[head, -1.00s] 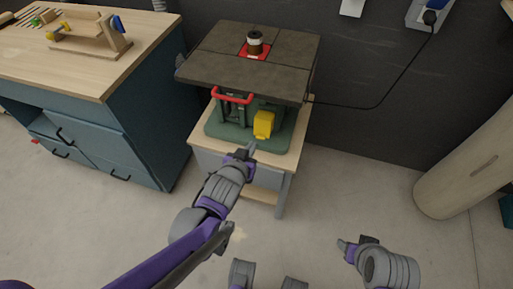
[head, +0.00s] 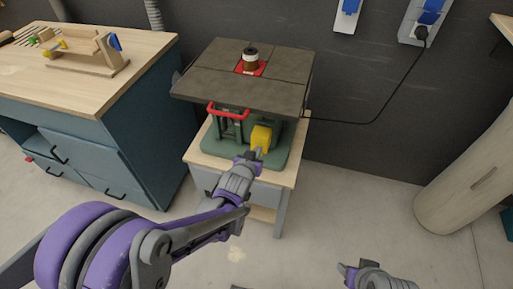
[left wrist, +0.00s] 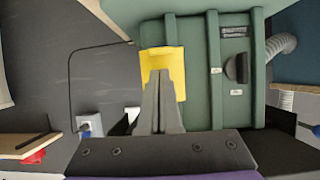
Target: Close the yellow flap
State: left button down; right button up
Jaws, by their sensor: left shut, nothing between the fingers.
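The yellow flap (head: 261,135) is on the front right of the green machine (head: 274,158), under its dark tabletop. In the left wrist view the flap (left wrist: 161,57) shows as a bright yellow plate behind the fingers, its lower middle hidden by them. My left gripper (head: 258,153) is shut and empty, its tips at the flap's lower edge in the head view. The fingers (left wrist: 160,76) overlap the flap in the left wrist view; I cannot tell whether they touch it. My right gripper (head: 343,268) is low in the head view, away from the machine; its opening is unclear.
The dark tabletop (head: 225,85) overhangs the flap, and a red handle (head: 228,114) is left of it. The machine stands on a wooden stand (head: 210,163). A blue workbench (head: 130,135) is close on the left. A black cable (head: 385,103) runs along the wall.

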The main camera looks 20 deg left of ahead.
pick_arm(q)
jog(key=shift+f, duration=0.25)
jog(key=shift+w+f+b, duration=0.2)
jog(key=shift+f+b, duration=0.25)
jog(key=shift+f, duration=0.1)
jog(key=shift+w+f+b, duration=0.15)
jog(key=shift+f+b, duration=0.3)
jog(key=shift+f, duration=0.05)
notch_tip(320, 180, up, 6)
jog(key=p, duration=0.4)
jog(key=shift+s+r, duration=0.15)
jog(key=shift+r, duration=0.05)
send_near(260, 138)
jog(key=s+f, duration=0.1)
jog(key=s, duration=0.3)
jog(key=shift+f+p, duration=0.15)
jog(key=shift+p, duration=0.25)
